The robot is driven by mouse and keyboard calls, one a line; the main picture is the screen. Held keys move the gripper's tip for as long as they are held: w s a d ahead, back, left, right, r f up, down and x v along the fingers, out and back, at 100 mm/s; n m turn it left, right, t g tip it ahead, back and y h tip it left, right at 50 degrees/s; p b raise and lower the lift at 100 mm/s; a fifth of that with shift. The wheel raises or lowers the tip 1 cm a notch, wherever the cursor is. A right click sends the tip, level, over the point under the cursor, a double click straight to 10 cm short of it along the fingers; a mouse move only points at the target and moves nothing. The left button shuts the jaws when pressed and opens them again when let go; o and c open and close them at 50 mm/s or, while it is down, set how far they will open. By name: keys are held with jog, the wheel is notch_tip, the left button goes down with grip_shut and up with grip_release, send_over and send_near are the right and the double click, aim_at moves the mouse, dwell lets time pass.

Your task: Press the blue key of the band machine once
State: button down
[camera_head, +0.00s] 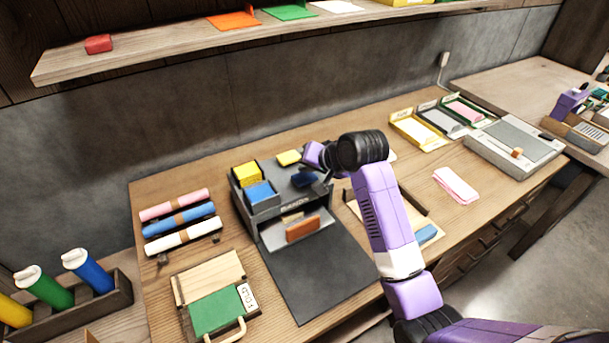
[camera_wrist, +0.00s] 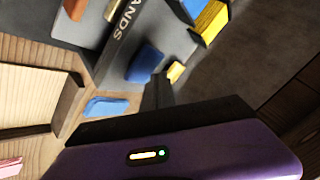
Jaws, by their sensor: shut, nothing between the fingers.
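The dark grey band machine (camera_head: 290,223), lettered on its front, stands on the wooden table. On its top are a blue key (camera_head: 305,180) and a yellow key (camera_head: 288,157) behind it. In the wrist view the blue key (camera_wrist: 146,64) lies just left of the dark fingers, and the yellow key (camera_wrist: 175,72) is just beyond their tips. My gripper (camera_head: 326,178) is shut and empty, low over the right of the machine's top, beside the blue key. It also shows in the wrist view (camera_wrist: 158,78). I cannot tell whether the fingertips touch anything.
A bin of yellow (camera_head: 245,174) and blue (camera_head: 260,193) blocks sits on the machine's left. A wooden tray (camera_head: 415,212) is at its right, partly behind my arm. Coloured rolls (camera_head: 180,218) lie at left. A shelf (camera_head: 180,42) runs above along the wall.

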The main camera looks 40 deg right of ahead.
aim_at(307, 178)
jog(key=shift+r+p, duration=2.55)
jog(key=shift+p, duration=0.05)
